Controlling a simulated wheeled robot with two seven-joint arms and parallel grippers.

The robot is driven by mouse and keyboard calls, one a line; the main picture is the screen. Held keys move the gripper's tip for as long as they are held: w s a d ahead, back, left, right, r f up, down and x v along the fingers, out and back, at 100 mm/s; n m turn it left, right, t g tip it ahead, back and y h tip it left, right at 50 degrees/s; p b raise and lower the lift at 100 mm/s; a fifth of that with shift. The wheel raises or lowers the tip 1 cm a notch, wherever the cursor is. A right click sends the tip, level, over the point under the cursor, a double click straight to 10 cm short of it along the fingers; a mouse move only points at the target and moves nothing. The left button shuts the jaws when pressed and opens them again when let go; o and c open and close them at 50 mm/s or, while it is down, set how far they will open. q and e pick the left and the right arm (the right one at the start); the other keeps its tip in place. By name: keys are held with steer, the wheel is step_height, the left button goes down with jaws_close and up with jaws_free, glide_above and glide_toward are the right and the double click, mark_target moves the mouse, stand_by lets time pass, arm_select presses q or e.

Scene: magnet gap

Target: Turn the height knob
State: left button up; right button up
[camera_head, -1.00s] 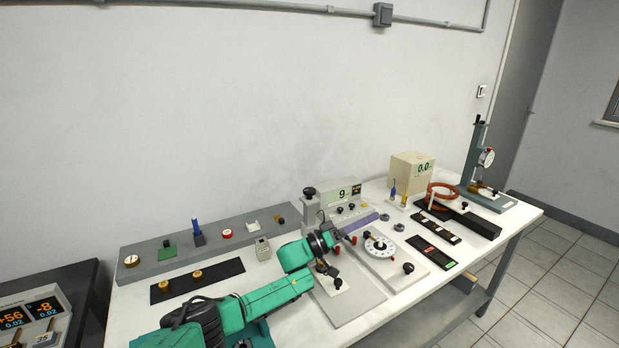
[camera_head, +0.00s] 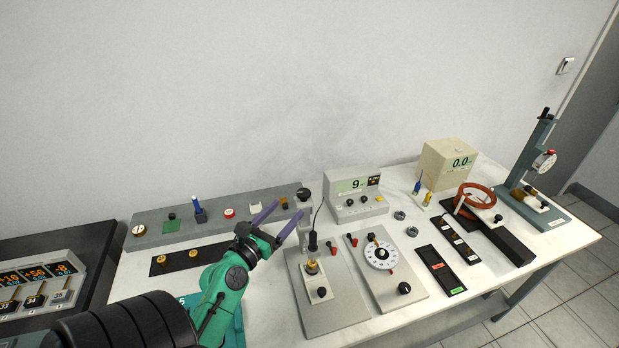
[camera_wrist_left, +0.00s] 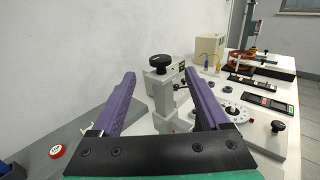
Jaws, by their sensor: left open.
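The height knob looks to be the black knob (camera_head: 303,193) on top of a grey post at the back of the left grey base plate (camera_head: 335,300). In the left wrist view the black knob (camera_wrist_left: 161,62) shows upright on its post, ahead of and between the two purple fingers. My left gripper (camera_head: 286,209) is open and empty, its fingertips pointing at the post from the front left. The knob appears apart from both fingers. A black probe (camera_head: 312,243) on a cable hangs over a small block on the same plate. My right gripper is not in view.
A grey meter reading 9 (camera_head: 355,194) stands right of the post. A plate with a white dial (camera_head: 380,252) lies right of the probe plate. A grey shelf (camera_head: 160,236) with small parts runs along the back left. A black strip (camera_head: 170,266) lies before it.

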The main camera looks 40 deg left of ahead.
mark_target(304, 196)
arm_select(q)
steer(key=w+p, duration=0.1)
steer(key=w, duration=0.3)
steer(key=w+a+p, duration=0.1)
steer(key=w, duration=0.3)
steer(key=w+p, duration=0.1)
steer(key=w, duration=0.3)
steer(key=shift+w+a, duration=0.15)
steer(key=shift+a, duration=0.05)
steer(key=shift+w, duration=0.1)
steer(key=shift+c, duration=1.2)
jaws_close()
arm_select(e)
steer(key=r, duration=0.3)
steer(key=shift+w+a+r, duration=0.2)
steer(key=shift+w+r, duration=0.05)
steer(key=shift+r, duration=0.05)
